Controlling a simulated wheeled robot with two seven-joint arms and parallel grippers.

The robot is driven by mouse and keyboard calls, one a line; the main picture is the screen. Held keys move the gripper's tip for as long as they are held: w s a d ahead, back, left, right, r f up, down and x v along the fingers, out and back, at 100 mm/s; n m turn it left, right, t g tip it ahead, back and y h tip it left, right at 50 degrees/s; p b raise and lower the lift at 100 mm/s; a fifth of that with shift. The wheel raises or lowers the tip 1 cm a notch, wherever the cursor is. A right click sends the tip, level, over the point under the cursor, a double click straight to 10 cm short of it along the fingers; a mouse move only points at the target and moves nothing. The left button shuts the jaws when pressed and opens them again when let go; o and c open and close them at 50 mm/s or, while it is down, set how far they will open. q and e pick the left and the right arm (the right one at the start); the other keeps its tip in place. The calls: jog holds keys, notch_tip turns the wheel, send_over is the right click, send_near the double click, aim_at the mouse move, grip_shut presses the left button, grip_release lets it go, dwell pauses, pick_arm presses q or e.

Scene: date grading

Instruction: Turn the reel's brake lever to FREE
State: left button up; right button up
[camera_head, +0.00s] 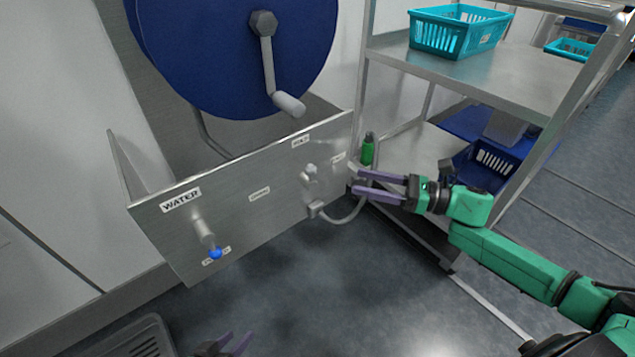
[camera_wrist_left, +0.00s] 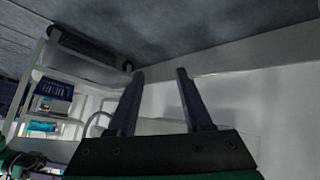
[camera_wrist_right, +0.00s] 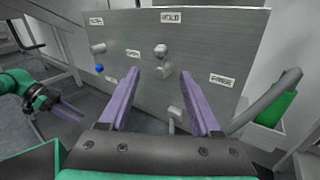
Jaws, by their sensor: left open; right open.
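The brake lever (camera_head: 310,175) is a grey handle with a rounded knob on the metal panel (camera_head: 255,215) below the blue reel (camera_head: 220,50). In the right wrist view the lever's knob (camera_wrist_right: 161,50) points up toward the HOLD label (camera_wrist_right: 171,17). The FREE label (camera_wrist_right: 222,80) is lower right of it. My right gripper (camera_head: 354,180) is open and empty, just right of the lever in the head view. In its wrist view the lever shows between and beyond its fingertips (camera_wrist_right: 160,73), apparently untouched. My left gripper (camera_head: 240,336) is open and empty, low at the bottom edge.
A WATER label (camera_head: 181,200) and a blue-tipped valve handle (camera_head: 215,253) are on the panel's left. A hose (camera_head: 350,216) curves below the lever. A green nozzle (camera_head: 368,150) stands behind my right gripper. A metal shelf rack (camera_head: 480,75) with baskets is on the right.

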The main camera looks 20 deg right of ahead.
pick_arm(q)
jog(key=d+t, duration=0.1)
jog(key=d+f+t+h+b, duration=0.1)
jog(key=d, duration=0.1)
jog(key=shift+w+f, duration=0.1)
jog(key=shift+w, duration=0.1)
pick_arm(e)
jog(key=x, duration=1.1)
jog(key=shift+w, duration=0.3)
jog(key=shift+a, duration=0.1)
grip_shut()
